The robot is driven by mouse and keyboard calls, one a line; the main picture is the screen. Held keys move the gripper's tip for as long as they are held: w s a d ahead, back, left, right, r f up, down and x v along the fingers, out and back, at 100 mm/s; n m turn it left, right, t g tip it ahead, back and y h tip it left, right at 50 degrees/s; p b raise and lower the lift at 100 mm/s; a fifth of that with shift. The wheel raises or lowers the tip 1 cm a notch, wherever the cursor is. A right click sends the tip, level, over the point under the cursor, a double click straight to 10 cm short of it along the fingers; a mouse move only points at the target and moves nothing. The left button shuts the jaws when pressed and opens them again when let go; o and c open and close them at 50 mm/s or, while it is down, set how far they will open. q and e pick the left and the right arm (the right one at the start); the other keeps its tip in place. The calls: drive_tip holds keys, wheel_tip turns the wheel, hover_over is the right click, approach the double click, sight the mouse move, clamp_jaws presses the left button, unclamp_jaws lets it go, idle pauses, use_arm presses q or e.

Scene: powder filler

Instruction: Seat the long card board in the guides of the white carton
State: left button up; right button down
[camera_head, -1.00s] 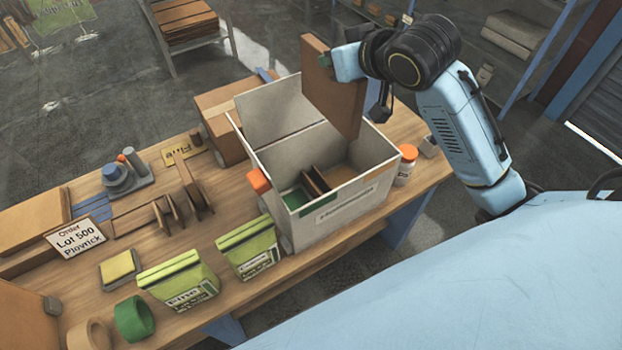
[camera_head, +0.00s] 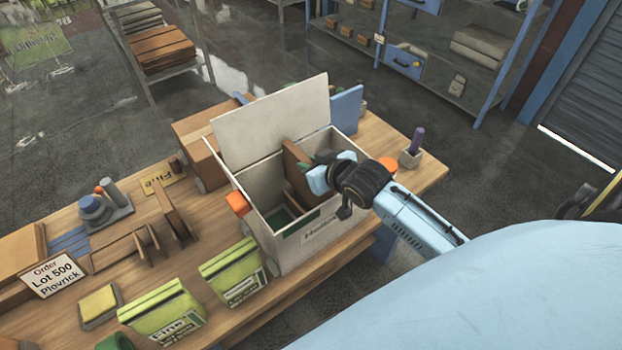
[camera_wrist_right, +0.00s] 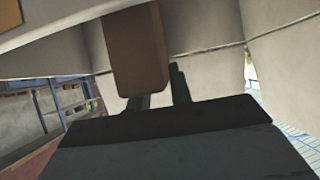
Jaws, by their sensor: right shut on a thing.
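The white carton (camera_head: 268,190) stands on the bench with its lid flap up at the back. The long brown card board (camera_head: 296,168) stands upright inside it, its upper part showing above the rim and its lower edge hidden. My right gripper (camera_head: 318,178) is shut on the board at its right end, at the carton's opening. In the right wrist view the board (camera_wrist_right: 137,50) sits between the fingers, with pale carton walls around. Whether the board is in the guides cannot be seen. My left gripper is not in view.
Green pouches (camera_head: 232,275) stand in front of the carton. An orange-capped bottle (camera_head: 388,163) is partly hidden by my right arm. A purple item in a holder (camera_head: 411,155) and a blue panel (camera_head: 346,108) stand behind.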

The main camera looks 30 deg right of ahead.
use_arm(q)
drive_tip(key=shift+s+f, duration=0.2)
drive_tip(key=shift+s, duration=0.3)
use_arm(e)
drive_tip(key=shift+f, duration=2.6)
drive_tip(key=shift+f, duration=0.3)
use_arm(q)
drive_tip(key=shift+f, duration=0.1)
use_arm(e)
drive_tip(key=c, duration=1.3)
unclamp_jaws()
drive_tip(key=shift+o, duration=0.2)
drive_tip(key=shift+s+r, duration=0.25)
drive_tip(key=shift+r, duration=0.1)
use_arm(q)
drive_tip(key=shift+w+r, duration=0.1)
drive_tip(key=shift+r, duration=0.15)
use_arm(e)
drive_tip(key=v, duration=1.1)
drive_tip(key=shift+s+r, duration=0.2)
drive_tip(key=shift+d, duration=0.15)
